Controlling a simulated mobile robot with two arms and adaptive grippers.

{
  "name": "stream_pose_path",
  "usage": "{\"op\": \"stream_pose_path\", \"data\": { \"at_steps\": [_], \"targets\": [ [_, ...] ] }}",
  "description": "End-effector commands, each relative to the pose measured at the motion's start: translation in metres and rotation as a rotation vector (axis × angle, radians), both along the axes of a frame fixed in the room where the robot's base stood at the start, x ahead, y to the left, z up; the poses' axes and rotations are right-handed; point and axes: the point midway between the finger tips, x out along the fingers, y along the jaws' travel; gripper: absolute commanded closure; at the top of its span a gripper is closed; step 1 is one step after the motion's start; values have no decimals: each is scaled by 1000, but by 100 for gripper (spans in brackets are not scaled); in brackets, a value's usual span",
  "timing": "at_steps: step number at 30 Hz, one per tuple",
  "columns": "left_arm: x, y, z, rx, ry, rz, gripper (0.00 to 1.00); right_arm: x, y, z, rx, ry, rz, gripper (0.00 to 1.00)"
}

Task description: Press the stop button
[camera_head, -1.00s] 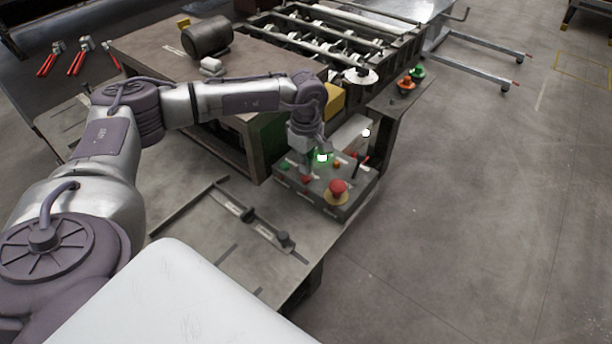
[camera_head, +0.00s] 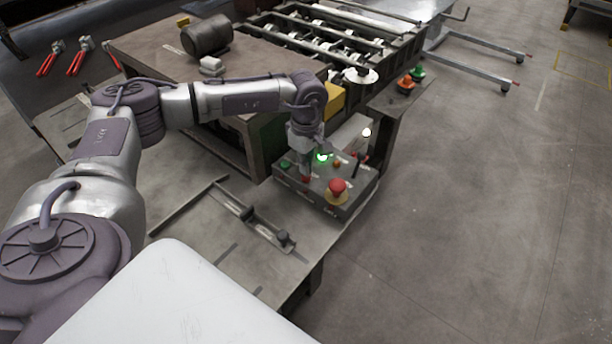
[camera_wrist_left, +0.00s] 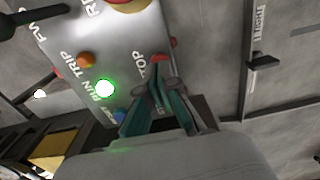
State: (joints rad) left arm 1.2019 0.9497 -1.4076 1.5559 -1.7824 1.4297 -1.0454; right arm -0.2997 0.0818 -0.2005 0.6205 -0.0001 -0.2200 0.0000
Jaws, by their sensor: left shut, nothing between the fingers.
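The grey control box (camera_head: 318,198) sits on the machine's bench. It also shows in the left wrist view (camera_wrist_left: 118,42), with a partly covered label reading "TOP". A red stop button (camera_head: 306,178) lies just below my left gripper (camera_head: 305,170). In the left wrist view, red (camera_wrist_left: 173,43) shows right at the tips of my left gripper (camera_wrist_left: 157,72), whose fingers are together and empty, pointing at it. The fingers hide part of the button, so I cannot tell whether they touch it. My right gripper is not in view.
A lit green button (camera_head: 322,157) and a red mushroom button (camera_head: 338,187) on a yellow base are close to the gripper. Open floor (camera_head: 470,220) lies to the right.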

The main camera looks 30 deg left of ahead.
Motion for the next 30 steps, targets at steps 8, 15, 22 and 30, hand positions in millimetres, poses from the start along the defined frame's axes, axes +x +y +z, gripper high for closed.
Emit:
{"op": "stream_pose_path", "data": {
  "at_steps": [8,15,22,30],
  "targets": [
    [0,0,-7,0,0,0,100,0,0,-6,0,0,0,100],
    [0,0,-12,0,0,0,100,0,0,-10,0,0,-1,100],
    [0,0,-16,0,0,0,100,0,0,-13,0,0,-1,100],
    [0,0,-22,0,0,0,100,0,1,-18,1,0,-2,100]
  ]
}}
